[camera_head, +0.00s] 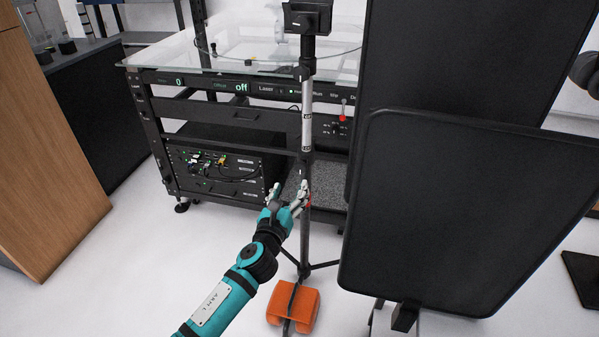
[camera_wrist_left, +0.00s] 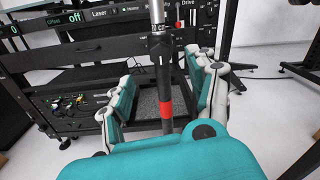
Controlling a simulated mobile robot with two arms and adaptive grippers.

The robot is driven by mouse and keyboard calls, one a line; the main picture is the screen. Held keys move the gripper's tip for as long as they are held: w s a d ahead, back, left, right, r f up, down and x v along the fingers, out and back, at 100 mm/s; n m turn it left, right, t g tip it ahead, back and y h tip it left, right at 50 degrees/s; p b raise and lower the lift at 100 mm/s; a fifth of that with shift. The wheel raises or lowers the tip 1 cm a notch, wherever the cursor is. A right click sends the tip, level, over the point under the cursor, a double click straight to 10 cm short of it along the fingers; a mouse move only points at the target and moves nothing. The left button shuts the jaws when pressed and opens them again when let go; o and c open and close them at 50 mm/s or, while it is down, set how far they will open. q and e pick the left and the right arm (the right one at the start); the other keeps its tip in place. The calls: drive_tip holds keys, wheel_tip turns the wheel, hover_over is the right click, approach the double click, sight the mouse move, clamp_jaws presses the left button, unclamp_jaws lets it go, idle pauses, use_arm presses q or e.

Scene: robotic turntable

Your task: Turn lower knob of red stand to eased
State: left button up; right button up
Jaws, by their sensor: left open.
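The stand is an upright pole (camera_head: 307,125) with a red band low on it. The red band (camera_wrist_left: 166,104) shows clearly in the left wrist view and only partly behind my gripper in the head view. A dark collar (camera_wrist_left: 159,46) sits above the band, where the silver upper tube enters the black lower tube. The lower knob's shape and setting are too small to tell. My left gripper (camera_head: 288,190) is open beside the lower pole. In the wrist view its fingers (camera_wrist_left: 165,85) lie either side of the pole; contact cannot be told. My right gripper is not in view.
A black rack with a glass top (camera_head: 225,55) stands behind the pole. Large dark panels (camera_head: 460,210) block the right side. An orange weight (camera_head: 293,306) lies at the stand's splayed legs. A wooden cabinet (camera_head: 45,150) is at left. White floor is free at lower left.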

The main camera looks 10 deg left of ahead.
sight(300, 169)
use_arm(q)
drive_tip(key=w+b, duration=0.2)
drive_tip(key=w, duration=0.6)
drive_tip(key=shift+w+d+f, duration=0.1)
drive_tip(key=shift+w+d, duration=0.05)
drive_tip(key=shift+w, duration=0.45)
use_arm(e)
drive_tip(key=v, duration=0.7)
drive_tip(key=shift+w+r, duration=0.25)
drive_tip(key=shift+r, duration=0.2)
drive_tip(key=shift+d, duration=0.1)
use_arm(q)
drive_tip(key=c, duration=1.2)
